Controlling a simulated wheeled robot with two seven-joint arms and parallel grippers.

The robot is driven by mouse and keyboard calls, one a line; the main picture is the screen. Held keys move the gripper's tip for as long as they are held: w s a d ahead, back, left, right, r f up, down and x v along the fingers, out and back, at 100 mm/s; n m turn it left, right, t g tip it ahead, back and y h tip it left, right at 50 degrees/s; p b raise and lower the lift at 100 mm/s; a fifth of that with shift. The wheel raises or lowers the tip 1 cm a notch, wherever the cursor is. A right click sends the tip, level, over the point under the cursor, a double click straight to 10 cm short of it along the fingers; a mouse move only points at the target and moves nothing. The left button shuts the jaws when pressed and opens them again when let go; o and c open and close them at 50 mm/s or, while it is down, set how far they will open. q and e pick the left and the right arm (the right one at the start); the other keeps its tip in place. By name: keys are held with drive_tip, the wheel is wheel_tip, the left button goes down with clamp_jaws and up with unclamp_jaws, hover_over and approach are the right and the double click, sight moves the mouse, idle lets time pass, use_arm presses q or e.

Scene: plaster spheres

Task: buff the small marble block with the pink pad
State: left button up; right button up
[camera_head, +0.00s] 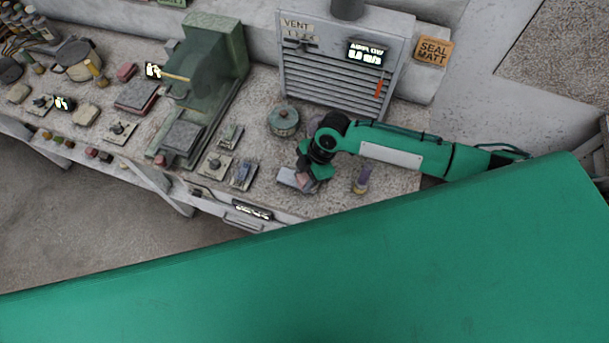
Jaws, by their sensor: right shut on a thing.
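My right gripper (311,175) reaches in from the right over the front of the bench and points down. It is shut on the pink pad (303,181), of which only a small part shows. A small pale grey block (286,178), which looks like the marble block, lies on the bench top directly at the pad, partly hidden by the gripper and pad. The pad overlaps the block in the picture; I cannot tell whether they touch. My left gripper is not in view.
A purple-topped bottle (361,181) stands right of the gripper, and a lidded teal pot (284,120) behind it. A slatted vent box (340,75) stands at the back. A green machine (212,80) and several small blocks and plates (242,175) lie left. The bench front edge is close.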

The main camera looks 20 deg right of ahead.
drive_tip(key=shift+w, duration=0.1)
drive_tip(key=shift+w+a+f, duration=0.15)
drive_tip(key=shift+w, duration=0.45)
drive_tip(key=shift+s+p, duration=0.4)
drive_tip(key=shift+s, duration=0.2)
drive_tip(key=shift+s+d+p, duration=0.25)
drive_tip(key=shift+s+p, duration=0.15)
drive_tip(key=shift+s, duration=0.35)
drive_tip(key=shift+w+a+b, duration=0.25)
drive_tip(key=shift+w+b, duration=0.15)
drive_tip(key=shift+w, duration=0.85)
drive_tip(key=shift+s+d+p, duration=0.1)
drive_tip(key=shift+s+p, duration=0.3)
drive_tip(key=shift+s+d+p, duration=0.15)
drive_tip(key=shift+s+p, duration=0.3)
drive_tip(key=shift+s, duration=0.45)
